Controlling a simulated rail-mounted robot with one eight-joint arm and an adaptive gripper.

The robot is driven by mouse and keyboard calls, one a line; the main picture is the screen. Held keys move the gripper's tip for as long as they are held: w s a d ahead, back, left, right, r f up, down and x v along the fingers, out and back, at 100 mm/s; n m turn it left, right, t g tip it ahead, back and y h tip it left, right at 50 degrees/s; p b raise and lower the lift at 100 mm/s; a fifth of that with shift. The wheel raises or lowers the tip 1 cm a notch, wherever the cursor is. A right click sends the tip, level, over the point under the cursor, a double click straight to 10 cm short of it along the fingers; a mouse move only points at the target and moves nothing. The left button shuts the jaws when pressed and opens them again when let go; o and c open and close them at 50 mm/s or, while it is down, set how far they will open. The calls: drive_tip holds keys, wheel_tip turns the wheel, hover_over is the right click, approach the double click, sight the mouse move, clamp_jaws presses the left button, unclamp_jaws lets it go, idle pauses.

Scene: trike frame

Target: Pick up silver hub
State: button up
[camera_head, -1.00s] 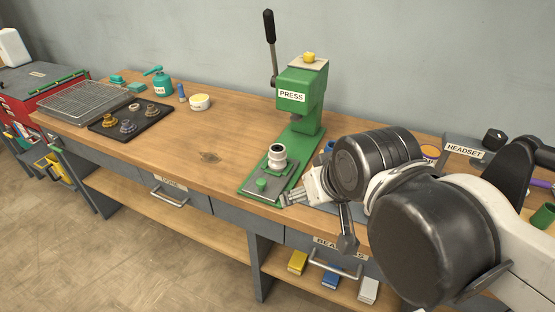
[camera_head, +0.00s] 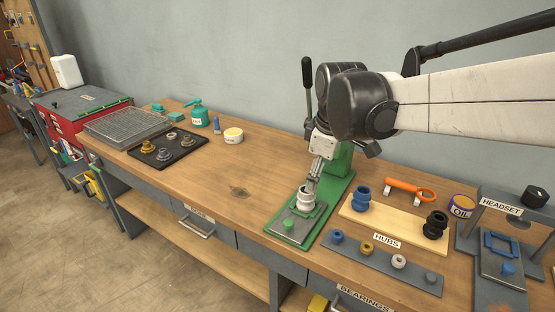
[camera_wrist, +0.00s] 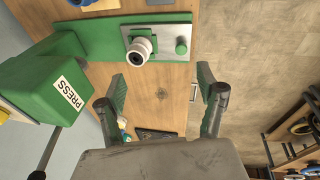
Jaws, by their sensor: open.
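The silver hub (camera_head: 305,199) stands upright on the plate (camera_head: 292,224) at the front of the green press base. In the wrist view the hub (camera_wrist: 139,49) lies beyond my fingertips, nearer the left finger than the right. My gripper (camera_head: 313,182) points down just above the hub in the head view. In the wrist view its two fingers (camera_wrist: 162,85) are spread apart with nothing between them. The gripper's fingers partly overlap the hub's top in the head view; whether they touch it is unclear.
The green press (camera_wrist: 42,92) stands close by, with its lever (camera_head: 308,85) upright. A board of hubs (camera_head: 398,222) and a bearing strip (camera_head: 383,262) lie to the right. A black tray (camera_head: 168,148) sits at the left. The middle tabletop is clear.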

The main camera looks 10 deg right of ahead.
sight(306, 200)
drive_tip(key=w+f+n+g, duration=0.1)
drive_tip(key=w+f+n, duration=0.1)
drive_tip(key=w, duration=0.2)
drive_tip(key=w+d+f+n+g+p, duration=0.1)
drive_tip(key=w+f+n, duration=0.1)
drive_tip(key=w, duration=0.2)
drive_tip(key=w+f+n+g, duration=0.1)
drive_tip(key=w+f+n, duration=0.1)
drive_tip(key=w+n, duration=0.1)
drive_tip(key=shift+w+d, duration=0.15)
drive_tip(key=shift+w, duration=0.6)
wheel_tip(306, 200, down, 8)
drive_tip(key=shift+f, duration=0.1)
drive_tip(key=shift+s+f+p, duration=0.15)
drive_tip(key=shift+f, duration=1.25)
drive_tip(key=shift+s+f+p, duration=0.15)
drive_tip(key=shift+f, duration=1.2)
drive_tip(key=c, duration=1.5)
drive_tip(key=shift+r, duration=0.1)
